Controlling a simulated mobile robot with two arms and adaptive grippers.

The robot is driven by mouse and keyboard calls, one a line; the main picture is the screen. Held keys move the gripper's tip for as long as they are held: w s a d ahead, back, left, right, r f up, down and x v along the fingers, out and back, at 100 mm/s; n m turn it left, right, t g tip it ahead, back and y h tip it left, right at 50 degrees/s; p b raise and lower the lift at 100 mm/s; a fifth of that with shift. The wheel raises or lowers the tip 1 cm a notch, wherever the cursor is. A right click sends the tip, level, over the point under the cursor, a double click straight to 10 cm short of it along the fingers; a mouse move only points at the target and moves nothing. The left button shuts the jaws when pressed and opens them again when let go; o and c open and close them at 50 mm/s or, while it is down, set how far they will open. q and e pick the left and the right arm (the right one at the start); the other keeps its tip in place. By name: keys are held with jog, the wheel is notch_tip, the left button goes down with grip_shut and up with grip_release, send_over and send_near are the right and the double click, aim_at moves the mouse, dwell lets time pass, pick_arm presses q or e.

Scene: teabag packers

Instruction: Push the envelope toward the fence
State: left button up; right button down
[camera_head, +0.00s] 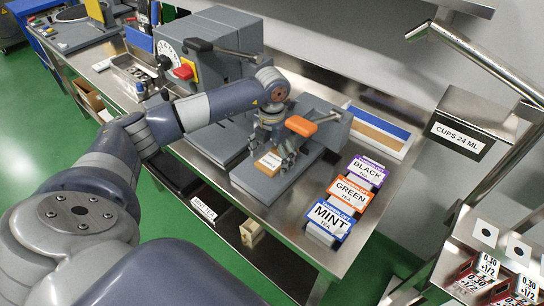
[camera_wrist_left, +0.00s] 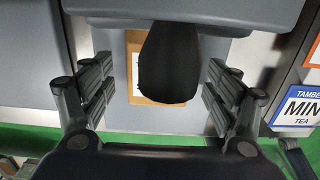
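The envelope is a small brown packet (camera_head: 268,163) with a white label, lying on a flat grey plate (camera_head: 246,181) of a bench machine. It also shows in the left wrist view (camera_wrist_left: 133,90), partly hidden behind a dark rounded part. My left gripper (camera_head: 276,147) is just above and beside the envelope, pointing down. In the left wrist view its two fingers (camera_wrist_left: 158,82) stand wide apart with the envelope seen between them. Whether a finger touches the envelope I cannot tell. I cannot clearly make out the fence. My right gripper is not in view.
An orange-topped lever (camera_head: 301,126) stands close to the right of my gripper. Black, green and mint tea boxes (camera_head: 349,194) stand on the metal bench to the right. A blue-edged tray (camera_head: 379,133) is behind. A grey machine with a dial (camera_head: 187,50) stands at the back left.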

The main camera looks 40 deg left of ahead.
aim_at(272, 161)
pick_arm(q)
jog(key=shift+r, duration=0.25)
notch_tip(272, 161, up, 7)
dwell(0.3)
dwell(0.5)
